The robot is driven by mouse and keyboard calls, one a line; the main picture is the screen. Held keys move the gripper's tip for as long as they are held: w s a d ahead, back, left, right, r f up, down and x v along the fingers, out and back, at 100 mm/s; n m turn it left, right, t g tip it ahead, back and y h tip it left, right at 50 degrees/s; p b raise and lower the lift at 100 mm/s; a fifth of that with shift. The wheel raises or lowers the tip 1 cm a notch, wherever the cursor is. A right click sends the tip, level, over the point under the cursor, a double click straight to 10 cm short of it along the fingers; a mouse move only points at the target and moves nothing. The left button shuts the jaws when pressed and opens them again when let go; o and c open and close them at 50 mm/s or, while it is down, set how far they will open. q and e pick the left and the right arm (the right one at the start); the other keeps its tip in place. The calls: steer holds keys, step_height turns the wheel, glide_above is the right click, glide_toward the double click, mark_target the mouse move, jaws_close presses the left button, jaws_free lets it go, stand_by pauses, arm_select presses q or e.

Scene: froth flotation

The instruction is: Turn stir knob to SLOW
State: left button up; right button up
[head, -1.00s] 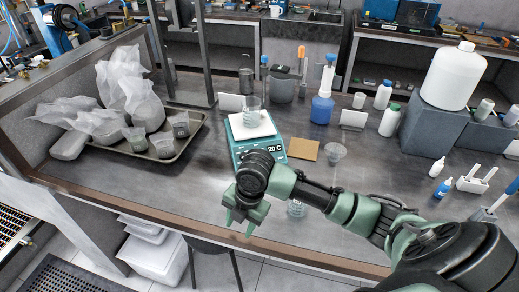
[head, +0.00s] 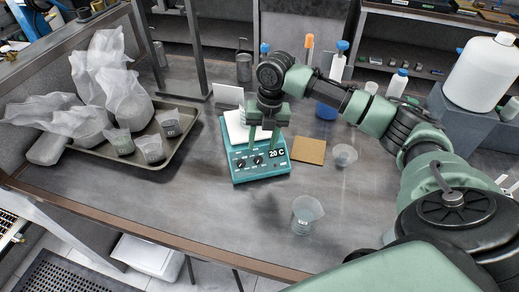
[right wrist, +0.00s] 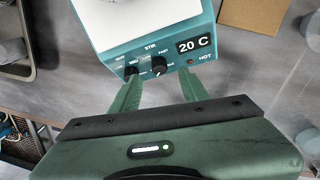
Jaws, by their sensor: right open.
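A teal stirring hotplate (head: 238,172) with a white top stands on the bench. Its front panel has two black knobs and a "20 C" display (head: 278,153). In the right wrist view, "STIR" is printed above the knobs. The right knob (right wrist: 158,65) has "FAST" beside it; the left knob (right wrist: 130,69) has "MID" beside it. I cannot tell where either knob points. My right gripper (head: 262,145) is open and empty, pointing down over the panel. In the wrist view its fingers (right wrist: 160,86) straddle the right knob's front side, apart from it. My left gripper is out of view.
A clear beaker (head: 305,215) stands in front of the hotplate. A metal tray (head: 185,157) with bags and cups is left. The front of the bench is mostly clear.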

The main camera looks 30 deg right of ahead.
mark_target(259, 159)
steer(key=f, duration=0.2)
steer(key=f+p, duration=0.1)
steer(key=f, duration=0.1)
steer(key=a+f, duration=0.1)
steer(key=f, duration=0.1)
steer(key=shift+s+r, duration=0.1)
steer(key=shift+s, duration=0.05)
steer(key=shift+c, duration=0.7)
jaws_close()
